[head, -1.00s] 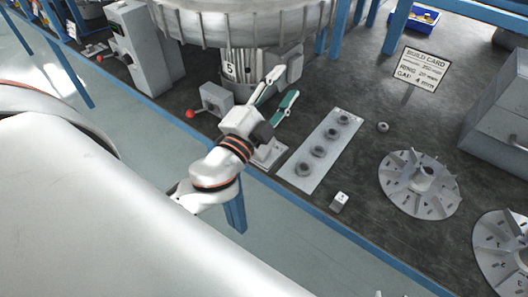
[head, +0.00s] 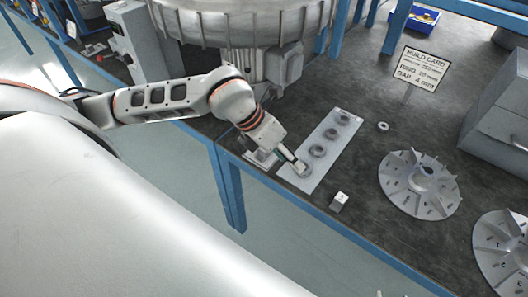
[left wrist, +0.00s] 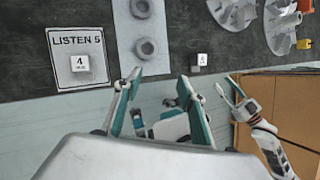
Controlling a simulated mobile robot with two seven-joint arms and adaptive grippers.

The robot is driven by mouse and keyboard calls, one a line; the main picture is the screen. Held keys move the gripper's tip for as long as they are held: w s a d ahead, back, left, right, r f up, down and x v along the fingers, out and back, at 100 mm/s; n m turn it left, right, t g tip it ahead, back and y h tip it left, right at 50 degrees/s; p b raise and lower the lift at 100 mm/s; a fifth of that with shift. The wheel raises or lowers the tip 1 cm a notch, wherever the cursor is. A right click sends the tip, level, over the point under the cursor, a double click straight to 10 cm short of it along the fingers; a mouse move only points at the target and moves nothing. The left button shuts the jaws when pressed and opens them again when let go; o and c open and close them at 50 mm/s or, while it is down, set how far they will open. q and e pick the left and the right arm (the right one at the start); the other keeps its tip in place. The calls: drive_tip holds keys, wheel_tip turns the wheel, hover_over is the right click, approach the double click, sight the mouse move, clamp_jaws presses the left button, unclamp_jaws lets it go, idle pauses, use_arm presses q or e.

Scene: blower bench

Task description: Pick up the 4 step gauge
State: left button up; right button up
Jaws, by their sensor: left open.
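The step gauge marked 4 is a small pale block (left wrist: 79,63) on a white pad printed LISTEN 5 (left wrist: 64,40); the left wrist view shows it left of my fingers. In the head view the pad (head: 258,159) is partly hidden by my arm, and I cannot make out the gauge. My left gripper (head: 298,164) points down near the front end of the ring plate. In the left wrist view my left gripper (left wrist: 158,82) is open and empty, apart from the gauge. Another gripper and arm (left wrist: 243,100) show at right, jaw state unclear.
A grey plate (head: 327,139) with several rings lies right of the pad. A second small marked block (head: 339,201) sits near the bench edge. A loose ring (head: 383,127), finned impellers (head: 420,185) and a build card (head: 422,68) stand farther right.

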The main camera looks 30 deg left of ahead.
sight(263, 153)
use_arm(q)
drive_tip(key=w+a+n+y, duration=0.2)
drive_tip(key=w+a+y, duration=0.15)
drive_tip(key=a, duration=0.75)
drive_tip(key=shift+y, duration=0.35)
drive_tip(key=x, duration=0.5)
drive_tip(key=s+x, duration=0.1)
drive_tip(key=x, duration=0.1)
drive_tip(key=shift+a+f, duration=0.1)
drive_tip(key=shift+f, duration=0.3)
drive_tip(key=shift+s+t, duration=0.1)
drive_tip(key=shift+t, duration=0.2)
clamp_jaws()
